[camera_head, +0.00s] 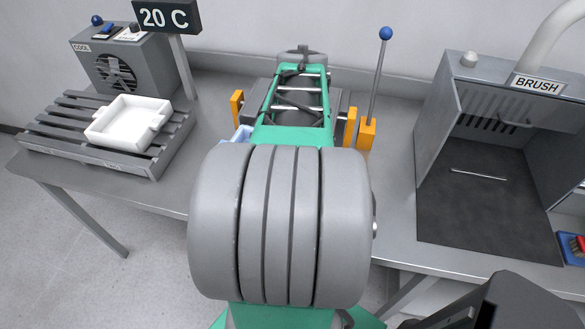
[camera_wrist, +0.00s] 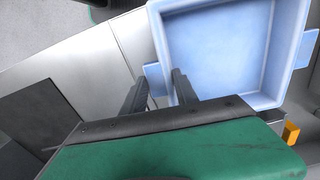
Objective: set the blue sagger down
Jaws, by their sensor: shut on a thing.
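The blue sagger (camera_wrist: 225,45) is a pale blue square tray with raised walls and side lugs; its inside looks empty in the wrist view. My gripper (camera_wrist: 158,85) is shut on the lug at its near left side, one dark finger on each side. In the head view only a small pale blue piece of the sagger (camera_head: 240,134) shows left of my arm; my gripper is hidden there behind my arm. I cannot tell whether the sagger touches the table below.
A white sagger (camera_head: 128,122) sits on a slatted rack (camera_head: 60,140) by the COOL fan box (camera_head: 120,60), under a "20 C" sign (camera_head: 167,16). A BRUSH booth (camera_head: 490,150) stands right. Orange blocks (camera_head: 366,133) and a blue-knobbed lever (camera_head: 378,75) flank my arm. Bare tabletop (camera_head: 400,190) lies between.

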